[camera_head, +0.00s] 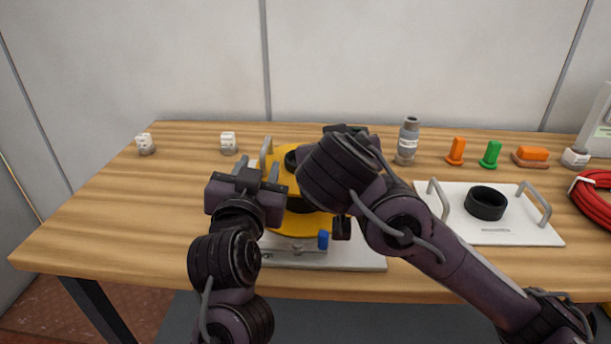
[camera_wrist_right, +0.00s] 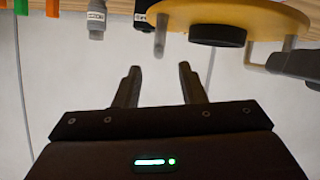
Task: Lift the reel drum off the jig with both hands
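The yellow reel drum (camera_head: 292,243) with its black centre sits on the light-grey jig plate (camera_head: 368,262). My right forearm hides much of it in the head view. My left gripper (camera_head: 260,175) is at the drum's left side, by an upright grey handle (camera_head: 266,148); its fingers look apart, and I see no grip on the handle. My right gripper (camera_wrist_right: 160,88) is open and empty in the right wrist view. That upside-down view shows the drum (camera_wrist_right: 265,15) with its black hub (camera_wrist_right: 218,35) and a grey handle (camera_wrist_right: 161,36) apart from the right fingers.
A white plate (camera_head: 530,231) with two handles and a black ring (camera_head: 485,203) lies to the right. A grey bottle (camera_head: 408,142), orange and green pegs (camera_head: 491,155), small white blocks (camera_head: 228,142) and a red coil (camera_head: 594,200) stand around.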

